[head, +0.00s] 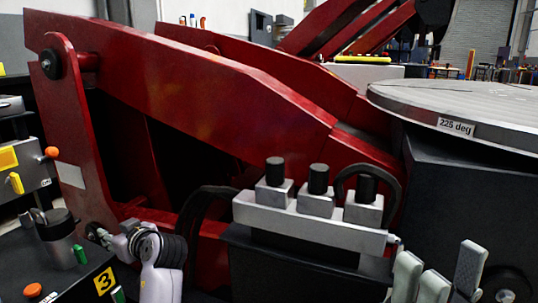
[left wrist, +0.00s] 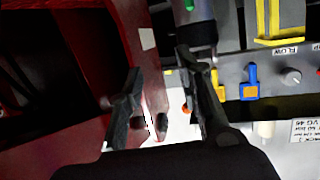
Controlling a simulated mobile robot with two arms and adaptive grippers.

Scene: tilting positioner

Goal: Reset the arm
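My left gripper (head: 100,234) is small in the head view, at the end of a white and black arm, in front of the lower red frame. In the left wrist view its two dark fingers (left wrist: 166,112) stand apart with nothing held between them. Behind them are the red arm (left wrist: 85,75) and a grey control panel. Pale finger-like parts at the bottom right of the head view look like my right gripper (head: 452,274). They stand apart and are cut off by the frame edge. The positioner's red arm (head: 200,85) fills the middle of the head view.
The round table (head: 460,95) with a "225 deg" label is at the right. A valve block (head: 305,215) with black-capped cylinders stands in front. At left are a panel with a yellow lever (head: 15,182) and a dark box with an orange knob (head: 33,290). A blue lever (left wrist: 250,80) shows in the wrist view.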

